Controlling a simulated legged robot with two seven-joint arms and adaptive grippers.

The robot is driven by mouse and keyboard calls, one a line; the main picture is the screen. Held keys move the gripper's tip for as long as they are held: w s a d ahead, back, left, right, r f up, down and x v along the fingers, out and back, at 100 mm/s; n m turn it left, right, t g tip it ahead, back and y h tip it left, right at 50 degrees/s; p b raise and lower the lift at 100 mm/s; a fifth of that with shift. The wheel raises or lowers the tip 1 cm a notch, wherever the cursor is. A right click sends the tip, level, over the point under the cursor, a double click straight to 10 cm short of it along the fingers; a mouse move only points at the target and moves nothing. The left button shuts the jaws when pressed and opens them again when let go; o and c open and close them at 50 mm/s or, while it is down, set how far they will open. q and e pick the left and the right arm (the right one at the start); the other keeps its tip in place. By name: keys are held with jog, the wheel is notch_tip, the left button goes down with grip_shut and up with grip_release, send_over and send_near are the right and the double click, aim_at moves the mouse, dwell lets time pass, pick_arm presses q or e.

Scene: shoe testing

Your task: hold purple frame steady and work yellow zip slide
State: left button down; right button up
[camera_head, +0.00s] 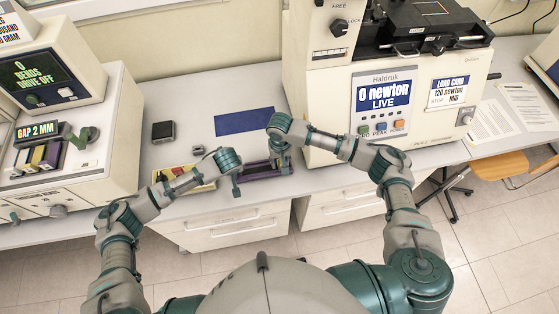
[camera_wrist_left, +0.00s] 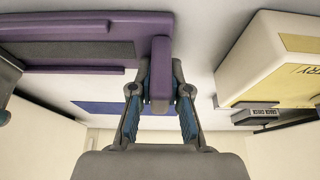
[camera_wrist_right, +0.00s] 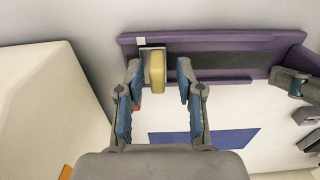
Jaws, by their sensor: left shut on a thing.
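The purple frame (camera_head: 262,168) lies near the bench's front edge in the head view. Its dark strip shows in the right wrist view (camera_wrist_right: 285,41). My left gripper (camera_wrist_left: 161,75) is shut on a purple bar at one end of the frame (camera_wrist_left: 95,27). My right gripper (camera_wrist_right: 160,70) is open at the frame's other end. The yellow zip slide (camera_wrist_right: 156,72) stands between its fingers, nearer the left one, with a clear gap to the right one. In the head view the slide is hidden by my right gripper (camera_head: 279,165).
A yellow-edged tray (camera_head: 208,186) stands left of the frame. A blue mat (camera_head: 245,121) and a black box (camera_head: 163,131) lie behind on the bench. Machines stand at the left (camera_head: 115,130) and right (camera_head: 303,75). Some bench around the mat is free.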

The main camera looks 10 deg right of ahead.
aim_at(280, 161)
notch_tip(280, 161, up, 12)
dwell(0.6)
